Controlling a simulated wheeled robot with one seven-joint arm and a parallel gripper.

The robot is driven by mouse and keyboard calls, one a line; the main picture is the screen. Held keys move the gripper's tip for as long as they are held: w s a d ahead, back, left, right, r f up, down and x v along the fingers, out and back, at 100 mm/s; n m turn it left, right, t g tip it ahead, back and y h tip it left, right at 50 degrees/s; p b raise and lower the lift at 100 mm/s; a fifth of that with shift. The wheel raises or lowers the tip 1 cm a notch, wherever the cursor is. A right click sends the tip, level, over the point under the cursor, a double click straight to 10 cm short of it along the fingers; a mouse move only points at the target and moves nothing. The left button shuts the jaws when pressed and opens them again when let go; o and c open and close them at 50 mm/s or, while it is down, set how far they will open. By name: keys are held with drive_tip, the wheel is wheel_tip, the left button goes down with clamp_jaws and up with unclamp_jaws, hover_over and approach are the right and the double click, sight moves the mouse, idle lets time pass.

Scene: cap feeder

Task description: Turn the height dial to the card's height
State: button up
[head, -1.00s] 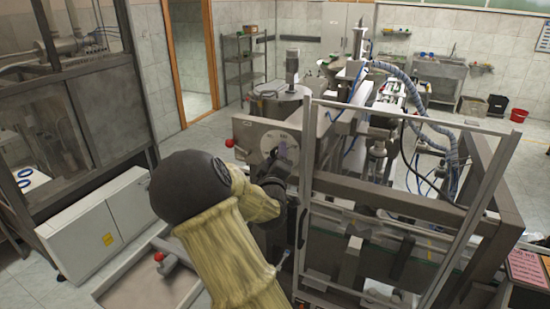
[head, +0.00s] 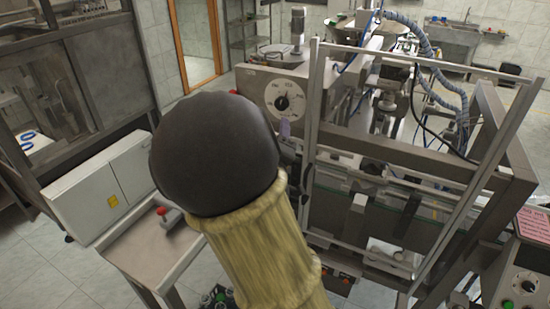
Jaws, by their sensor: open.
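The height dial (head: 283,102) is a black knob on a round white scale plate, on the front of the machine's grey box. A light pointer mark shows on the knob; the numbers are too small to read surely. The card (head: 534,225) is a pink sheet with dark print at the far right, its text unreadable. My gripper (head: 285,131) is mostly hidden behind my dark wrist; a pale purple fingertip shows just below the knob, apart from it in the picture. It is open with nothing seen in it.
A metal guard frame (head: 312,105) stands close right of the dial. A red ball handle (head: 232,92) is at its left. A control panel (head: 525,285) with another black knob is at lower right. A white cabinet (head: 103,185) and a tray stand at left.

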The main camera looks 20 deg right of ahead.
drive_tip(key=shift+b+v, duration=2.4)
drive_tip(key=shift+b, duration=1.05)
drive_tip(key=shift+f, duration=0.15)
drive_tip(key=a+f+m+g+y, duration=0.1)
drive_tip(key=a+f+g+y, duration=0.55)
drive_tip(key=f, duration=0.65)
drive_tip(key=s+a+f+m+g+y, duration=0.3)
drive_tip(key=s+f+g, duration=0.5)
drive_tip(key=s+f, duration=0.3)
drive_tip(key=shift+s+f+m, duration=0.3)
drive_tip(key=shift+s+m, duration=0.3)
drive_tip(key=shift+m, duration=0.2)
